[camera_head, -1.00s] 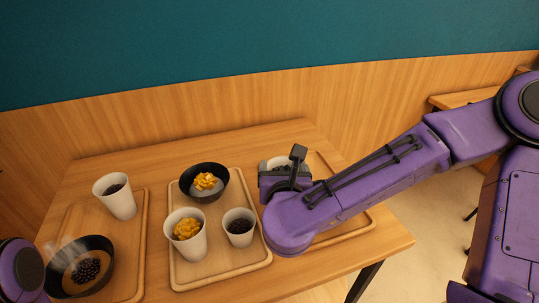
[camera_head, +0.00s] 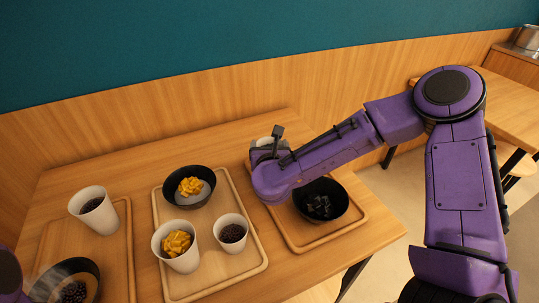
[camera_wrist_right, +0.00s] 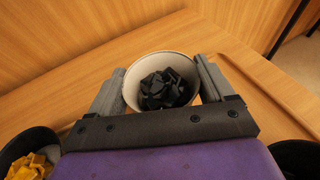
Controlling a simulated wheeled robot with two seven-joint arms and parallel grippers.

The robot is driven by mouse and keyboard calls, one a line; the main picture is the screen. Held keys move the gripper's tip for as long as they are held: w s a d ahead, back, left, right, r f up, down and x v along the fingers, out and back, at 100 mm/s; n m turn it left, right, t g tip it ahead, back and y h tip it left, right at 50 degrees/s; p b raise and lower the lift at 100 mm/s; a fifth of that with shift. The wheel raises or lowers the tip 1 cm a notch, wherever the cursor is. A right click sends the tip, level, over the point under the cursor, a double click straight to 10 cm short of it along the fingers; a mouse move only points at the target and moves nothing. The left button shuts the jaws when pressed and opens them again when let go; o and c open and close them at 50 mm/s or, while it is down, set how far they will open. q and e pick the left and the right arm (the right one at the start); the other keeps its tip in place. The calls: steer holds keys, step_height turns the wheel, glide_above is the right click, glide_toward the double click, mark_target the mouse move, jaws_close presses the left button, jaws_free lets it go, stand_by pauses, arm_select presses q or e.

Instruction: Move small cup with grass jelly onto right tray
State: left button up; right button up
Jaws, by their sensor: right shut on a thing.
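The small white cup (camera_wrist_right: 135,67) holds black grass jelly cubes (camera_wrist_right: 167,90). My right gripper (camera_wrist_right: 158,90) is shut on the cup, one finger on each side, and it looks upright. In the head view the gripper (camera_head: 268,148) is near the back left corner of the right tray (camera_head: 355,228). Only part of the cup's pale rim (camera_head: 262,141) shows there behind the gripper. I cannot tell whether the cup touches the surface below. My left gripper is out of view.
A black bowl with grass jelly (camera_head: 321,201) stands on the right tray. The middle tray (camera_head: 232,272) holds a yellow-topped bowl (camera_head: 187,202), a yellow-topped cup (camera_head: 178,262) and a dark-filled cup (camera_head: 232,246). The left tray (camera_head: 118,250) holds another cup (camera_head: 93,223) and a steaming bowl (camera_head: 88,271).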

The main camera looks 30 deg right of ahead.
steer(key=f, duration=0.1)
steer(key=w+f, duration=0.1)
steer(key=f, duration=0.3)
steer(key=shift+w+d, duration=0.15)
steer(key=shift+d, duration=0.25)
steer(key=shift+f+b, duration=0.15)
steer(key=shift+b, duration=0.15)
steer(key=o, duration=1)
steer(key=shift+r+p, duration=0.3)
steer(key=shift+p, duration=0.05)
steer(key=shift+s+a, duration=0.2)
steer(key=shift+s, duration=0.15)
steer(key=b+v, duration=0.1)
steer(key=v, duration=1)
steer(key=shift+s+r+b, duration=0.1)
steer(key=shift+r+b, duration=0.05)
steer(key=shift+b, duration=0.2)
